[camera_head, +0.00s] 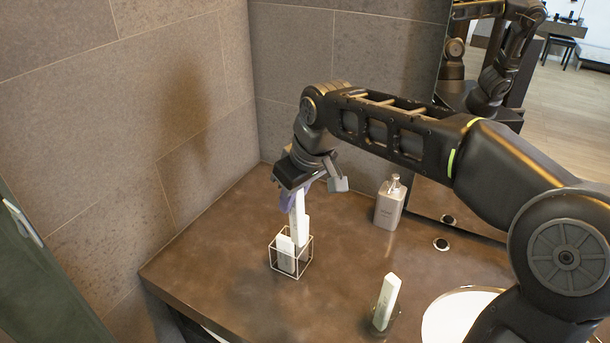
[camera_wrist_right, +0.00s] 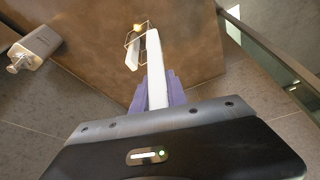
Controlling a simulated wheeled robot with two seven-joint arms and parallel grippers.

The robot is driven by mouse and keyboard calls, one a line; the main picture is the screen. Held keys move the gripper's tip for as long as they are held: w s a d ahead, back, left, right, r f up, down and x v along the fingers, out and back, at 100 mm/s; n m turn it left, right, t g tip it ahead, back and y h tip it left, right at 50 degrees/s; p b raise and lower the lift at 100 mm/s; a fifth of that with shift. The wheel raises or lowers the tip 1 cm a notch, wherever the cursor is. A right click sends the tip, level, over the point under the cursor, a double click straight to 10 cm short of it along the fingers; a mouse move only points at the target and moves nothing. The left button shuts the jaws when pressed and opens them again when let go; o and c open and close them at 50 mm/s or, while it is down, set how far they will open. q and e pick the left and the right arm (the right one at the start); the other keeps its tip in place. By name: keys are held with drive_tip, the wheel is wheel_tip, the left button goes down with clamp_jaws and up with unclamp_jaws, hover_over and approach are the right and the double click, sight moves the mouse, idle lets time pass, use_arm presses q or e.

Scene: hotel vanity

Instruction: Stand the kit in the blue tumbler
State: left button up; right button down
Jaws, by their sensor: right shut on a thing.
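My right gripper (camera_head: 298,185) has purple fingers and is shut on a slim white kit (camera_head: 298,208), which hangs down from it. The kit also shows between the fingers in the right wrist view (camera_wrist_right: 156,72). Its lower end is at or just over a wire-edged open holder (camera_head: 304,262); I cannot tell how far inside it is. Another white piece (camera_head: 285,254) stands in that holder. A clear tumbler (camera_head: 373,325) stands nearer the front, with a white carton (camera_head: 387,296) leaning in it. No tumbler looks clearly blue. My left gripper is not in view.
A grey pump bottle (camera_head: 390,204) stands at the back by the mirror. A white basin (camera_head: 450,318) is at the front right. Tiled walls close the left and back of the brown counter (camera_head: 225,265). Bare counter lies left of the holder.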

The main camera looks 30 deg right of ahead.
use_arm(q)
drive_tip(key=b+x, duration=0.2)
drive_tip(key=b, duration=0.1)
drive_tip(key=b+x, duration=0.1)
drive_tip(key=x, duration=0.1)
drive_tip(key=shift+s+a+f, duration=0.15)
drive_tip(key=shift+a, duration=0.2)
use_arm(e)
drive_tip(key=w+a+f+m, duration=0.1)
drive_tip(key=a+f, duration=0.1)
drive_tip(key=f, duration=0.5)
drive_tip(key=w+a+f+m+h, duration=0.1)
drive_tip(key=a+f+m, duration=0.1)
drive_tip(key=f, duration=0.6)
drive_tip(key=shift+w+a+f+m+t, duration=0.15)
drive_tip(key=shift+a+f+m+t, duration=0.15)
drive_tip(key=shift+a, duration=0.05)
